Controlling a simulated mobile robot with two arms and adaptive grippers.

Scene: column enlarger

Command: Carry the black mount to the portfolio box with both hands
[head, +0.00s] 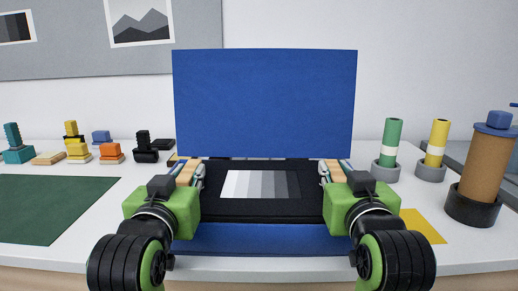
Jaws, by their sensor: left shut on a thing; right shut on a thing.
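The black mount (260,209) is a flat dark panel carrying a strip of grey steps from white to dark. My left gripper (194,174) is shut on its left edge and my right gripper (329,172) is shut on its right edge. The mount looks about level. The blue portfolio box (262,241) stands open, its lid (265,100) upright behind the mount. The mount overlaps the box's lower part, and a blue strip shows in front. I cannot tell whether the mount touches the box. The grippers partly hide its side edges.
A green mat (50,207) lies at left, with several small stamp-like blocks behind it. At right are a green roll (392,142), a yellow roll (436,142), a brown cylinder (486,165) and a yellow sheet (422,226). Bare white table (120,222) shows left of my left gripper.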

